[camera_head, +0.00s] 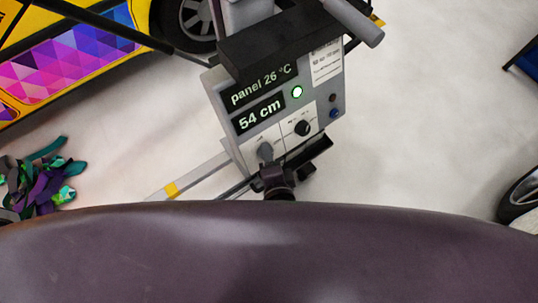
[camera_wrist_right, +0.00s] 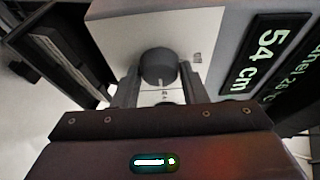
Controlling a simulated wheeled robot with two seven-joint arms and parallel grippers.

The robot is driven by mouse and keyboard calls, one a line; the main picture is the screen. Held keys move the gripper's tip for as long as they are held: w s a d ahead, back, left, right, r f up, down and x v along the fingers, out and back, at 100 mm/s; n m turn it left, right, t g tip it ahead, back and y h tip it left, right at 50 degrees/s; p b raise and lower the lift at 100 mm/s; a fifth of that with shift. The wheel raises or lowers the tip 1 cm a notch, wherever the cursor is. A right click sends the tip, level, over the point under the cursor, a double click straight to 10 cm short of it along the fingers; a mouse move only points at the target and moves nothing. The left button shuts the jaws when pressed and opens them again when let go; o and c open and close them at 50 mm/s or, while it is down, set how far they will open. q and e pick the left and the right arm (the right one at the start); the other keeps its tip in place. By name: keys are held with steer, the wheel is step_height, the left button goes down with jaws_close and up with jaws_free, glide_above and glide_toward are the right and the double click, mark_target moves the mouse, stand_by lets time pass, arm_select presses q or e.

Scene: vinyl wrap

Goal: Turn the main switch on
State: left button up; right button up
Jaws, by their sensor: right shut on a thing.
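The grey control panel (camera_head: 290,100) has lit displays reading "panel 26 °C" and "54 cm". A round green lamp (camera_head: 297,92) glows on it. A grey rotary knob (camera_head: 265,151) sits at the panel's lower left, with a black knob (camera_head: 303,128) to its right. My right gripper (camera_head: 271,174) is at the panel's lower edge. In the right wrist view, the grey knob (camera_wrist_right: 158,67) is between the fingers of the right gripper (camera_wrist_right: 159,88), which is shut on it. A pale mark on the knob points toward the gripper. My left gripper is not in view.
A yellow car with a patterned wrap (camera_head: 80,60) stands at the upper left. Wrap scraps (camera_head: 45,180) lie on the floor at left. A black ledge (camera_head: 308,150) juts out below the panel. The floor right of the panel is clear up to a tyre (camera_head: 520,197).

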steer(key=o, duration=1)
steer(key=shift+c, duration=0.2)
steer(key=v, duration=0.7)
steer(key=shift+s+b, duration=0.3)
steer(key=shift+d, duration=0.1)
